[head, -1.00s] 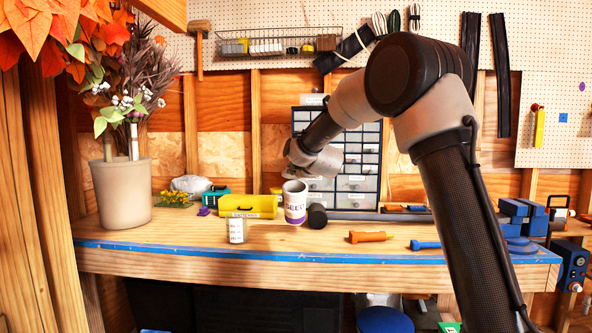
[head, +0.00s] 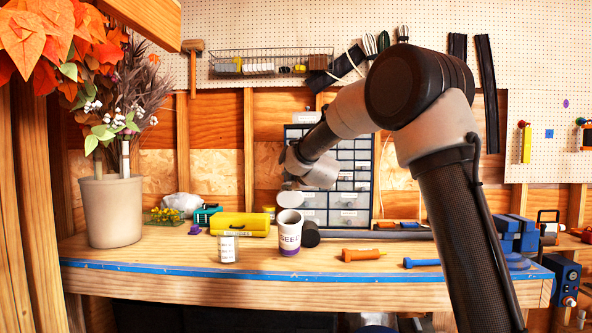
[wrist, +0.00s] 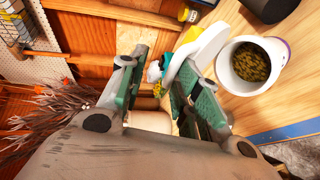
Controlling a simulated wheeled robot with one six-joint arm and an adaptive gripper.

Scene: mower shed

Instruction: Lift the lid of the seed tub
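The seed tub (head: 289,240) is white with a purple base band and "SEED" lettering, and stands upright on the bench. In the wrist view the tub (wrist: 229,72) is open at the top, with brownish-yellow seed inside. The pale round lid (head: 290,199) is just above the tub's mouth, apart from it and tilted.
A dark cylinder (head: 311,234) lies against the tub's right side. A clear labelled jar (head: 227,247) and a yellow case (head: 240,225) stand to the left. An orange tool (head: 361,255) lies to the right. A drawer cabinet (head: 350,154) stands behind. The bench front is mostly clear.

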